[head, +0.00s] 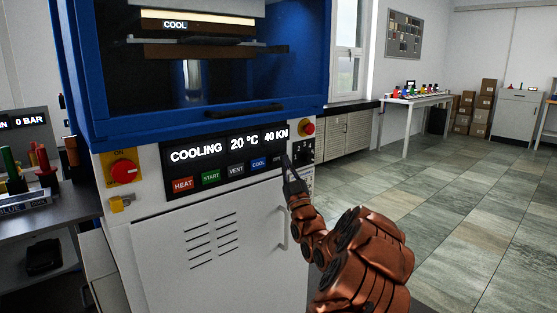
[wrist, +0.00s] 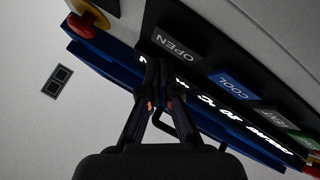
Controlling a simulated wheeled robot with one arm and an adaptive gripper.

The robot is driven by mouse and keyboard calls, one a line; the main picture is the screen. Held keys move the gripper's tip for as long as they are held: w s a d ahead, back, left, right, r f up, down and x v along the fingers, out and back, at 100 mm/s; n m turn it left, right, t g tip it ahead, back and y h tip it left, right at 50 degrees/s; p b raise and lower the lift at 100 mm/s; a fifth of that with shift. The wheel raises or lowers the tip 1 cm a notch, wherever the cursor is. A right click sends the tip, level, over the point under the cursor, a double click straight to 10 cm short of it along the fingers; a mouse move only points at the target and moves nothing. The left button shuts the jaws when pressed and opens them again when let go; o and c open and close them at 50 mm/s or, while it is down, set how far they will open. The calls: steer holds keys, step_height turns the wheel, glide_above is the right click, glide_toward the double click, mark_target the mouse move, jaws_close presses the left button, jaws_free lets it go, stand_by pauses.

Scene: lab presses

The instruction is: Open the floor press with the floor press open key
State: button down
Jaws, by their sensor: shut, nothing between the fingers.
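The floor press (head: 228,125) has a blue upper frame with a glass front and a white base. Its panel display (head: 215,148) reads COOLING, 20 °C, 40 KN. The floor press open key (wrist: 178,44) is a dark key lettered OPEN in the wrist view, at the end of the key row beside the blue COOL key (head: 258,163). In the head view my gripper (head: 287,165) largely hides it. My gripper's closed fingertips (wrist: 157,68) are empty and just beside the open key; I cannot tell whether they touch it.
The HEAT (head: 183,184), START (head: 211,177) and VENT (head: 236,170) keys share the row. A red knob (head: 124,171) and a red button (head: 308,128) flank the panel. A side bench (head: 75,208) stands left; the tiled floor to the right is clear.

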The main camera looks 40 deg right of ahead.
steer(key=shift+w, duration=0.2)
steer(key=shift+w, duration=0.2)
